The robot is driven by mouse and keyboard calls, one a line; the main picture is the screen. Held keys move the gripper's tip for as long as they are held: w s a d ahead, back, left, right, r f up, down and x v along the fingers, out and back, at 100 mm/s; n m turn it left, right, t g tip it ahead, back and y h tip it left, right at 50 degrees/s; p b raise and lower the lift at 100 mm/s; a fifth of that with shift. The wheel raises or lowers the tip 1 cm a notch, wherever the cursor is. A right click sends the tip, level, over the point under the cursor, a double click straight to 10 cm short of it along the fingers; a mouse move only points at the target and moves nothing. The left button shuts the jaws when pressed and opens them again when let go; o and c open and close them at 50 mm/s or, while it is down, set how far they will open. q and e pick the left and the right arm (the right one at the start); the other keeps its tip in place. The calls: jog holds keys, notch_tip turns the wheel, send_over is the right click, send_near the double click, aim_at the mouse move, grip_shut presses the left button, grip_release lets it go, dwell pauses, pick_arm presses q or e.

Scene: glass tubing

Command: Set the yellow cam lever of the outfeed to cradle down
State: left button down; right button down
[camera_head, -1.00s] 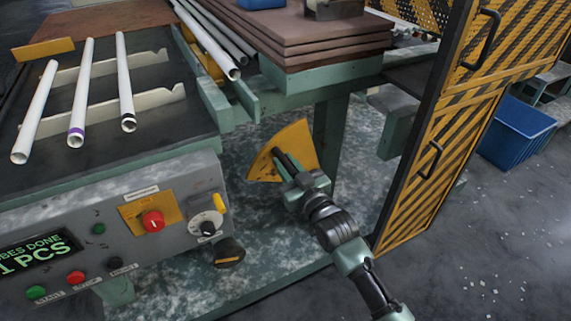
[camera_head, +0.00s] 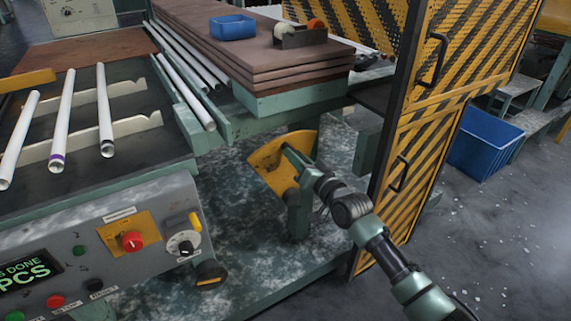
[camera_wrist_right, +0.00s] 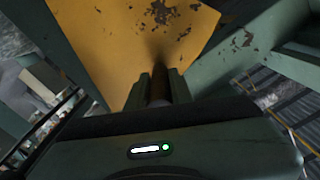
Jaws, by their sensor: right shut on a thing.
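The yellow cam lever (camera_head: 264,158) is a fan-shaped plate below the stacked boards, with a dark bar-like handle. In the head view it stands tilted by a green post. My right gripper (camera_head: 289,152) comes from the lower right and is shut on the handle. The right wrist view shows the worn yellow plate (camera_wrist_right: 115,35) filling the upper middle, with the two fingers (camera_wrist_right: 158,87) around the dark handle. The gripper partly hides the lever, and I see no marking for its positions. My left gripper is not in view.
A control panel (camera_head: 75,250) with a red knob (camera_head: 132,240) stands lower left. White tubes (camera_head: 104,110) lie on the rack. Brown boards (camera_head: 265,55) are stacked above the lever. Open floor lies beyond.

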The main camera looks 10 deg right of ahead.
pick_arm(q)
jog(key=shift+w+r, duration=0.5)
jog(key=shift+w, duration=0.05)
pick_arm(e)
jog(key=shift+w+d+r+m, duration=0.1)
jog(key=shift+w+d+m, duration=0.1)
jog(key=shift+d, duration=0.15)
jog(key=shift+w+d+m, duration=0.1)
jog(key=shift+d+m, duration=0.1)
jog(key=shift+d, duration=0.15)
jog(key=c, duration=1.3)
grip_release()
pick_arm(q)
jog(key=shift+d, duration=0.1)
pick_arm(e)
jog(key=shift+o, duration=0.2)
jog(key=shift+s, duration=0.15)
jog(key=shift+s, duration=0.3)
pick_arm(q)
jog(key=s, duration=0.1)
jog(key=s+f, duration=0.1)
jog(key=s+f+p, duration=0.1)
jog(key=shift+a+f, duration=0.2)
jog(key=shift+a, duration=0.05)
pick_arm(e)
jog(key=v, duration=0.7)
